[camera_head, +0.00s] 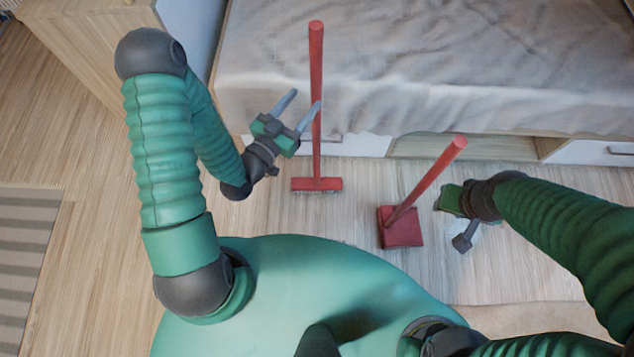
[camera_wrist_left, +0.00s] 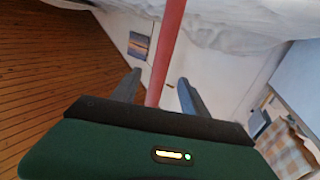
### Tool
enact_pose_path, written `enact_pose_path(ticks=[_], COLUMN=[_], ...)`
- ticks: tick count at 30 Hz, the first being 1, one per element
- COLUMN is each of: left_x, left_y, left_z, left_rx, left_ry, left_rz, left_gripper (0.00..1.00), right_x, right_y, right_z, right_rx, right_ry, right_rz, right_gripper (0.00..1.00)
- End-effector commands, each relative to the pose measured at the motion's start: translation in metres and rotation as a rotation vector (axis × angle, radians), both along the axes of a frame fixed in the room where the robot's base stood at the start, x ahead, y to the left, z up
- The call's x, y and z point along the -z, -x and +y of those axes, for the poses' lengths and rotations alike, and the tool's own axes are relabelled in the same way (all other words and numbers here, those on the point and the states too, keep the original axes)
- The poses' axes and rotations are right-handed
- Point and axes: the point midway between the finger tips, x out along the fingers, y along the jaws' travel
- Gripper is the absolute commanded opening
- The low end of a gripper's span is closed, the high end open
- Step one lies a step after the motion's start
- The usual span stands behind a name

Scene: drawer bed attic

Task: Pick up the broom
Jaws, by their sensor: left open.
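The red broom (camera_head: 317,95) stands upright on the floor against the bed's side, its wide head (camera_head: 317,184) with bristles down. My left gripper (camera_head: 305,107) is open beside the broom's handle, with its fingers pointing up and right. In the left wrist view the red handle (camera_wrist_left: 168,45) shows between the two open fingers (camera_wrist_left: 157,88), with no grip on it. From these views I cannot tell how far the handle lies from the fingers.
A red dustpan (camera_head: 402,228) with a long tilted handle stands right of the broom, near my right gripper. The bed (camera_head: 420,60) with a pale cover and drawers (camera_head: 588,152) fills the back. A wooden cabinet (camera_head: 85,40) is at upper left.

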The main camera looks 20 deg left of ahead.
Motion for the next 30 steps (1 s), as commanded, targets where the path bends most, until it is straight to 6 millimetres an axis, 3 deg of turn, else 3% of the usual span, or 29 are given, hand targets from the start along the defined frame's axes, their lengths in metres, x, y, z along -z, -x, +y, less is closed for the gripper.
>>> enact_pose_path(ticks=[3,10,15,24,30], left_x=[-0.002,-0.001,-0.002,-0.003,-0.002], left_y=[-0.027,-0.054,-0.084,-0.094,-0.094], left_z=[-0.008,-0.015,-0.025,-0.028,-0.027], left_rx=[0.001,0.000,-0.001,-0.001,-0.001], left_ry=[0.001,0.003,0.001,0.002,0.002], left_rz=[-0.001,0.002,-0.001,0.004,0.004], left_gripper=[0.52,0.52,0.52,0.52,0.27], right_x=[-0.002,0.001,0.007,0.007,0.007], right_y=[-0.001,-0.001,-0.001,-0.001,-0.001], right_z=[0.000,0.000,0.000,0.000,0.000], right_rx=[0.000,0.000,0.000,0.000,0.000], right_ry=[0.000,0.000,0.000,0.000,0.000], right_rz=[-0.003,-0.003,-0.003,-0.003,-0.003], right_gripper=[0.36,0.36,0.36,0.36,0.36])
